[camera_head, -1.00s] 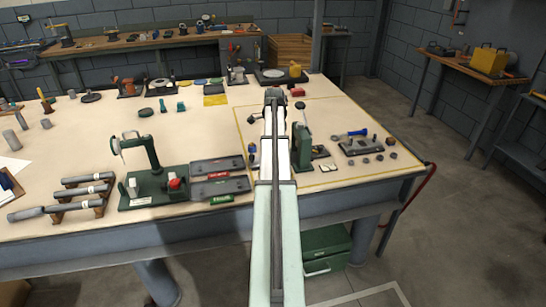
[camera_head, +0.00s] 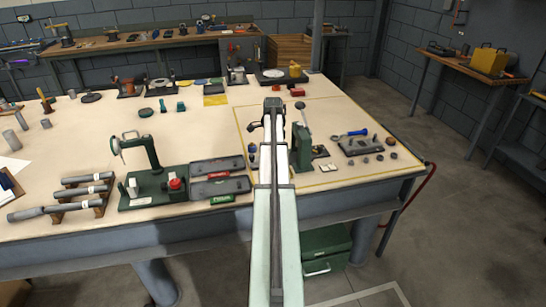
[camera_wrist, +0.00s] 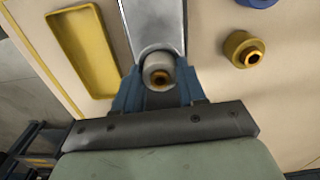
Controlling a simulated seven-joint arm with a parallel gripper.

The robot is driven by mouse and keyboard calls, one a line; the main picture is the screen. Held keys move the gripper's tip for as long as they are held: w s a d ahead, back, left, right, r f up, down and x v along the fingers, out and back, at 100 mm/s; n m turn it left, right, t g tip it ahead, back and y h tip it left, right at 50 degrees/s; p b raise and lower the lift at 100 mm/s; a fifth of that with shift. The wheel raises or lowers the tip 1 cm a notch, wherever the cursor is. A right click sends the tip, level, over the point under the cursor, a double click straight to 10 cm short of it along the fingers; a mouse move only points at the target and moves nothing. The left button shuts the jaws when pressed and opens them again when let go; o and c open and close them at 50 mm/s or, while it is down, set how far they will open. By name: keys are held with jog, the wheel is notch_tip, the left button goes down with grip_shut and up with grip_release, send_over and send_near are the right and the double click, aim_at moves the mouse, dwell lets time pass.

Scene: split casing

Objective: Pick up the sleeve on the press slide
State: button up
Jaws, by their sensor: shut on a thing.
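The sleeve (camera_wrist: 152,67) is a short pale grey ring with a brown-orange bore in the wrist view. My gripper (camera_wrist: 158,82) has its blue fingers shut on it, one on either side. The press slide (camera_wrist: 153,22) is a grey metal strip running away behind the sleeve. I cannot tell whether the sleeve touches the slide. In the head view my arm covers the gripper and the sleeve. The green press (camera_head: 301,148) stands just right of my arm, its lever raised.
A yellow tray (camera_wrist: 84,50) lies left of the slide in the wrist view. An olive-yellow ring (camera_wrist: 243,49) and part of a blue round piece (camera_wrist: 257,2) lie to the right. Several small parts surround a grey plate (camera_head: 360,146) right of the press.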

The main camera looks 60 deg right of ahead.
jog(key=c, duration=0.4)
jog(key=shift+r, duration=0.1)
